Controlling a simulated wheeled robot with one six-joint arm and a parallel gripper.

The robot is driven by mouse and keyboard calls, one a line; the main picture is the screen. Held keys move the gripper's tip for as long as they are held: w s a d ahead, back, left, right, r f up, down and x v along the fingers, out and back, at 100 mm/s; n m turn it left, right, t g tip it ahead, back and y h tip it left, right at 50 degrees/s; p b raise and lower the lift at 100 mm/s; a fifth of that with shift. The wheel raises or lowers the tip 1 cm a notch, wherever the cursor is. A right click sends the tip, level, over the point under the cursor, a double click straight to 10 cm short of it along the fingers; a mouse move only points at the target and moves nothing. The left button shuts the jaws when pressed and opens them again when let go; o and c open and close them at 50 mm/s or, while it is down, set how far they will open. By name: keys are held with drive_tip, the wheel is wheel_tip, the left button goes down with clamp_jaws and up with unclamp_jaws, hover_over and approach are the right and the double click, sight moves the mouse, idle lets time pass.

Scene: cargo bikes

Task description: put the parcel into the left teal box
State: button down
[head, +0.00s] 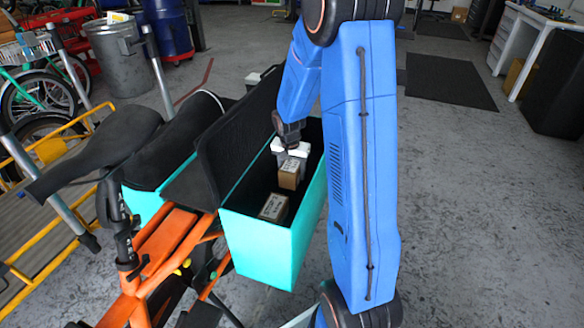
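A teal box (265,247) with a dark inside hangs on the right side of the orange cargo bike in the picture. A second teal box (147,203) shows partly on the other side, mostly hidden by the black seat parts. My gripper (290,153) points down into the right-hand box in the picture. A small brown parcel (288,177) is directly below its pale fingers, inside the box walls. Whether the fingers grip it is too small to tell. Another brown parcel (273,208) lies in the same box, nearer the camera.
A black panel (222,140) stands along the box's left side. The black saddle (95,150) and orange frame (165,250) are to the left. A yellow-railed cart (40,235) stands at far left. The grey floor on the right is clear, with dark mats (450,82) farther back.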

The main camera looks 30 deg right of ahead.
sight(291, 165)
drive_tip(key=shift+f, duration=1.95)
drive_tip(key=shift+f, duration=0.1)
drive_tip(key=c, duration=0.7)
unclamp_jaws()
drive_tip(key=r, duration=0.4)
drive_tip(key=s+a+r, duration=0.1)
drive_tip(key=r, duration=0.7)
drive_tip(key=shift+s+a+r, duration=0.15)
drive_tip(key=shift+a, duration=0.15)
drive_tip(key=s+a+r+n+t, duration=0.1)
drive_tip(key=s+a+r+n, duration=0.2)
drive_tip(key=s+a+r, duration=0.3)
drive_tip(key=s+a+r+n+t, duration=0.1)
drive_tip(key=s+a+r+n, duration=0.15)
drive_tip(key=s+r, duration=0.55)
drive_tip(key=s+a+r+n, duration=0.1)
drive_tip(key=s+a+n, duration=0.1)
drive_tip(key=s, duration=0.6)
drive_tip(key=s+a+r+n+t+y, duration=0.1)
drive_tip(key=s+a+r+n, duration=0.1)
drive_tip(key=s, duration=0.6)
drive_tip(key=shift+a+n+t, duration=0.3)
drive_tip(key=shift+a+n, duration=0.15)
drive_tip(key=shift+a, duration=0.8)
